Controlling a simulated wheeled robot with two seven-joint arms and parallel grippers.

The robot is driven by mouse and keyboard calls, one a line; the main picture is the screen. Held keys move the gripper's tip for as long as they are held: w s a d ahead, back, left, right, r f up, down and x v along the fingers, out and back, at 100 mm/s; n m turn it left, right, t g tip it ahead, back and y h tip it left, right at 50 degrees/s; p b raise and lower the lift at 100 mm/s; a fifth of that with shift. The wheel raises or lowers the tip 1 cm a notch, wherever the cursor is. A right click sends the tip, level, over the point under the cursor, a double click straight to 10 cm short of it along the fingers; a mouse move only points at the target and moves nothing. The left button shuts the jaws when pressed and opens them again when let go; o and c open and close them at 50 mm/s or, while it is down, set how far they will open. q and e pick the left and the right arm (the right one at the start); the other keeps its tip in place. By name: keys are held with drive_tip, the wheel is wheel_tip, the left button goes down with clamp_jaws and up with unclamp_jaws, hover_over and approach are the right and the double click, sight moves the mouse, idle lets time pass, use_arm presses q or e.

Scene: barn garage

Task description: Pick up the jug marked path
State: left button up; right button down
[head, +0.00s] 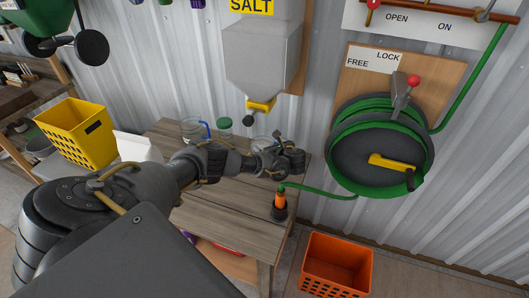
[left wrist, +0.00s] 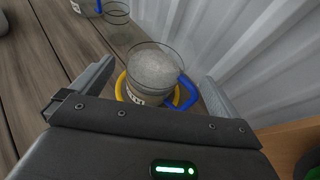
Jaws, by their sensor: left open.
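A clear jug (left wrist: 152,75) with grey, grainy contents, a blue handle and a yellow ring around its base stands upright on the wooden table. Its white label is partly hidden and I cannot read it. My left gripper (left wrist: 150,92) is open, with one finger on each side of the jug and clear space to it. In the head view my left gripper (head: 284,160) is over the table's back right part, and the jug (head: 262,143) is mostly hidden behind it. Another clear jug with a blue handle (head: 193,130) stands further left. My right gripper is not in view.
The salt hopper (head: 262,60) hangs above the table (head: 225,215). A green hose reel (head: 380,145) and an orange nozzle (head: 280,203) are to the right. An orange crate (head: 335,265) stands on the floor. The corrugated wall is close behind.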

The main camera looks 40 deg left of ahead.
use_arm(q)
drive_tip(key=shift+a+r, duration=0.15)
drive_tip(key=shift+a, duration=0.15)
drive_tip(key=x, duration=0.4)
drive_tip(key=shift+w+a, duration=0.2)
drive_tip(key=shift+a, duration=0.05)
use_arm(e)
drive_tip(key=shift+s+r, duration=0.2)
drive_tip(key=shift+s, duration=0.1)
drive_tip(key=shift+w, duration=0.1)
use_arm(q)
drive_tip(key=c, duration=1.6)
drive_tip(key=shift+w+a+r, duration=0.1)
drive_tip(key=shift+c, duration=0.2)
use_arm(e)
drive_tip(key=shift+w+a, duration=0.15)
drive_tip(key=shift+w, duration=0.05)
